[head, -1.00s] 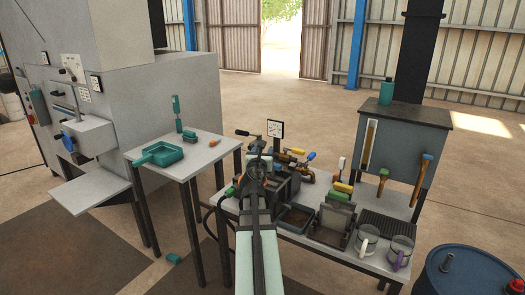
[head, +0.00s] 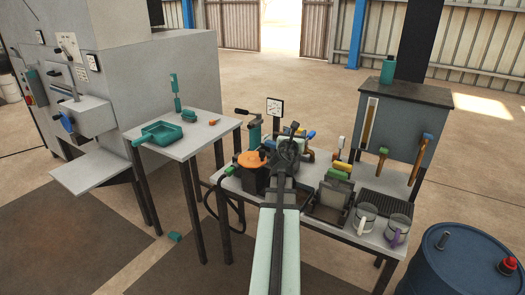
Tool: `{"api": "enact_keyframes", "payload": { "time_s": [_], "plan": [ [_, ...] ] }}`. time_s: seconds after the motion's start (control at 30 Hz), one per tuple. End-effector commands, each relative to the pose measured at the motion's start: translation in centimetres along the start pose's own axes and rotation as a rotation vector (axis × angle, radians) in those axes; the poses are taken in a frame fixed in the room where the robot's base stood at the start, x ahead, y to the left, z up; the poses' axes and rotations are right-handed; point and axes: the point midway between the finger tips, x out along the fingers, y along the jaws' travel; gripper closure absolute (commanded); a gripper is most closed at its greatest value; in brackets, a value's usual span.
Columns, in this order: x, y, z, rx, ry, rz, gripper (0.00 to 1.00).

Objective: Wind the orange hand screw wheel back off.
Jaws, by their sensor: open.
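The orange hand screw wheel (head: 252,159) lies flat on top of a dark press body at the left end of the bench, in plain sight. My gripper (head: 290,140) is just right of the wheel in the picture, over the bench and apart from the wheel. It is open, with nothing seen in it. My wrist and arm hide its fingertips and part of the bench behind it.
A round gauge (head: 275,107) and a green-bodied lever tool (head: 254,130) stand behind the wheel. Clamps with coloured handles (head: 311,134) are right of my gripper. Two mugs (head: 397,230) stand at the bench's right front. A side table (head: 196,145) holds a teal tray (head: 161,133).

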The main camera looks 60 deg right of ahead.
Motion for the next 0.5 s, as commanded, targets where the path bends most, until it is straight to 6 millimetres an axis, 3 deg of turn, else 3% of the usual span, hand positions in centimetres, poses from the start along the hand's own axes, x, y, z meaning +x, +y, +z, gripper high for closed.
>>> {"api": "enact_keyframes", "payload": {
  "time_s": [0.03, 0.2, 0.5],
  "plan": [
    [0.6, -2.6, -0.8, -0.001, 0.010, -0.035, 0.47],
    [1.8, -9.3, -3.0, -0.010, 0.039, -0.123, 0.47],
    [2.8, -17.2, -5.6, -0.077, 0.048, -0.190, 0.47]
  ]
}}
